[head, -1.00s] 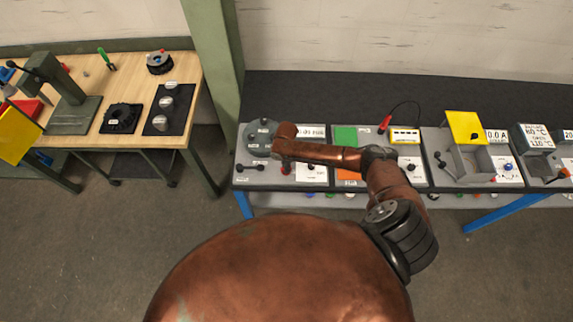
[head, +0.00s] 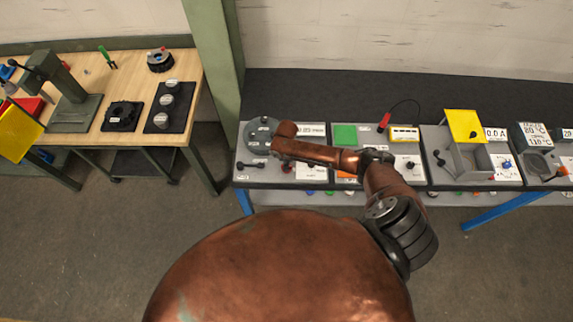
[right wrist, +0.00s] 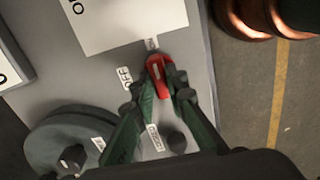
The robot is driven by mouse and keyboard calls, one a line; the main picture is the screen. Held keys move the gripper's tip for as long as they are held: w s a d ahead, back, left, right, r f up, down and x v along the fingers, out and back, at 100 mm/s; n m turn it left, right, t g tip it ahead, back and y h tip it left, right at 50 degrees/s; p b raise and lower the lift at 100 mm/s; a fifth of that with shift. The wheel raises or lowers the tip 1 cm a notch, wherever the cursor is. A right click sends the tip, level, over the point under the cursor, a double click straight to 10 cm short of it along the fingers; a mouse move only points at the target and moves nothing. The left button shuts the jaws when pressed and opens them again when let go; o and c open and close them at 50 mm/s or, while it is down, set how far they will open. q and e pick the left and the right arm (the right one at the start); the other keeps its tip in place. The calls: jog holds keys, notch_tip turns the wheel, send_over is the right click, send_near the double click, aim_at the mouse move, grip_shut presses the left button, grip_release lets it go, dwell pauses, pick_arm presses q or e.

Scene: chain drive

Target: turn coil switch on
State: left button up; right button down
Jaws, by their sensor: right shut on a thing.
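The coil switch's red lever (right wrist: 161,76) shows in the right wrist view on a grey panel (right wrist: 200,75). My right gripper (right wrist: 160,92) has its green fingers closed on both sides of the lever. The lever's far end is close to a small label (right wrist: 152,43) that I cannot read clearly. An "OFF" label (right wrist: 125,78) lies to the left of the lever. In the head view the lever shows only as a bit of red (head: 287,167) beside my arm, on the leftmost panel (head: 240,160). My left gripper is not in view.
A grey round disc (right wrist: 65,145) with knobs stands left of the fingers. A white display plate (right wrist: 125,20) is above the lever. In the head view, a yellow-lidded box (head: 464,125) stands further right. A wooden table (head: 140,75) and green post (head: 210,50) are left.

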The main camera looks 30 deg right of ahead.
jog(key=c, duration=1.9)
grip_release()
jog(key=shift+s+d, duration=0.1)
jog(key=shift+d, duration=0.1)
jog(key=shift+c, duration=0.2)
jog(key=shift+a, duration=0.1)
notch_tip(320, 180, up, 12)
